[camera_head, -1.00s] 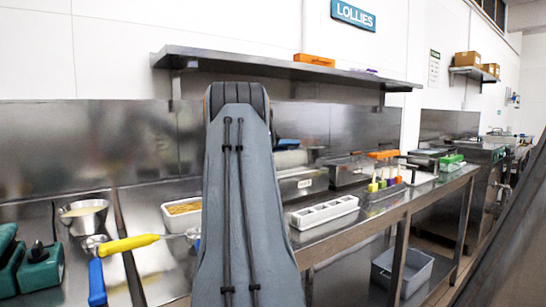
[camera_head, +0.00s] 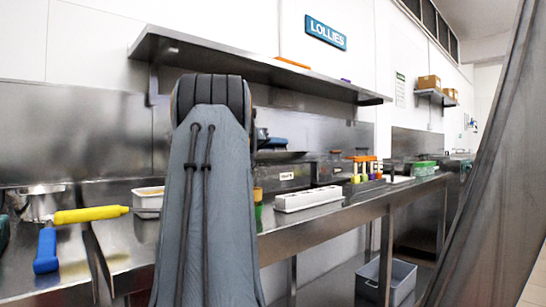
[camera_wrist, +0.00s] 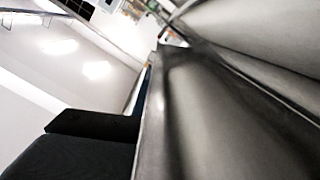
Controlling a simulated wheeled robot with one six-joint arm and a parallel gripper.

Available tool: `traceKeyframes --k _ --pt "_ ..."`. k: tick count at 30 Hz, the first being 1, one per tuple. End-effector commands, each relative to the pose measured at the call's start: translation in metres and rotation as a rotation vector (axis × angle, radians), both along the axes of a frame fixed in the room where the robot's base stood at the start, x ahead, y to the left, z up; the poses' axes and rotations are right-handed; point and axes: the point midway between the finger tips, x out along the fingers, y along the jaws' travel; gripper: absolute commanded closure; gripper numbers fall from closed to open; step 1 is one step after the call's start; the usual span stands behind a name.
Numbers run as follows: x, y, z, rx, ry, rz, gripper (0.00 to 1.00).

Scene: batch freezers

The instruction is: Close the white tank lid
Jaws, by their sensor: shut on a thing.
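In the wrist view, a dark finger of my gripper (camera_wrist: 100,140) lies against the edge of a smooth grey panel (camera_wrist: 205,110). The panel fills much of the right side, very close to the camera. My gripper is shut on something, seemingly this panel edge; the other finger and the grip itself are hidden. I cannot tell whether the panel is the tank lid. In the head view my arm stands in the middle and the gripper does not show. No white tank lid can be made out there.
In the head view, a steel bench (camera_head: 300,222) runs along the wall under a shelf (camera_head: 250,62). A yellow-handled tool (camera_head: 90,214) and a white mould tray (camera_head: 309,198) lie on it. A grey bin (camera_head: 386,280) stands below. A slanted grey surface (camera_head: 485,190) blocks the right side.

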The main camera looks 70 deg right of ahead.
Motion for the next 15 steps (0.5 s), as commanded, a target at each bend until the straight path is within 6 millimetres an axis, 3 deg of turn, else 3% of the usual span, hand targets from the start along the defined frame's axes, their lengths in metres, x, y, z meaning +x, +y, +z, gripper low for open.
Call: traceKeyframes --k 1,15 --pt "0.0 0.001 -0.008 -0.012 -0.021 0.0 1.0" --pt "-0.013 0.008 -0.021 -0.114 -0.203 -0.001 1.0"
